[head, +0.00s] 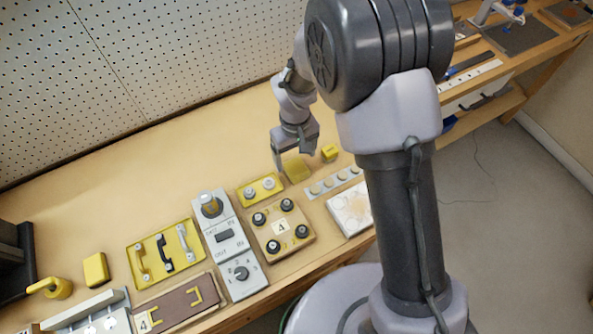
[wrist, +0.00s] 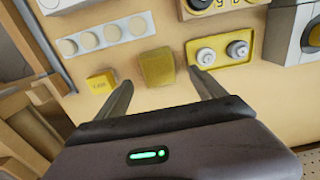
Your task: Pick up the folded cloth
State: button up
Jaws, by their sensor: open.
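The folded cloth looks like a small mustard-yellow square pad (wrist: 157,66), and it lies flat on the bench. In the head view the cloth (head: 296,169) is just below my gripper (head: 294,157), partly behind it. In the wrist view my gripper (wrist: 160,80) is open, with one fingertip on each side of the cloth's near edge. The jaws are empty and appear to be above the bench; the exact height is hard to tell.
A small yellow block (wrist: 101,82) sits left of the cloth in the wrist view. A yellow plate with two round knobs (wrist: 220,50) is close on the right. A grey strip with several round discs (wrist: 105,35) lies beyond. Bare bench (head: 210,140) is clear toward the pegboard.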

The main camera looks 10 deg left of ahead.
aim_at(297, 168)
jog(key=f+b, duration=0.2)
jog(key=f, duration=0.3)
jog(key=shift+d+f, duration=0.1)
jog(key=shift+d, duration=0.1)
jog(key=shift+c, duration=0.7)
jog(key=c, duration=1.3)
notch_tip(297, 168, up, 10)
jog(key=p, duration=0.3)
jog(key=shift+p, duration=0.3)
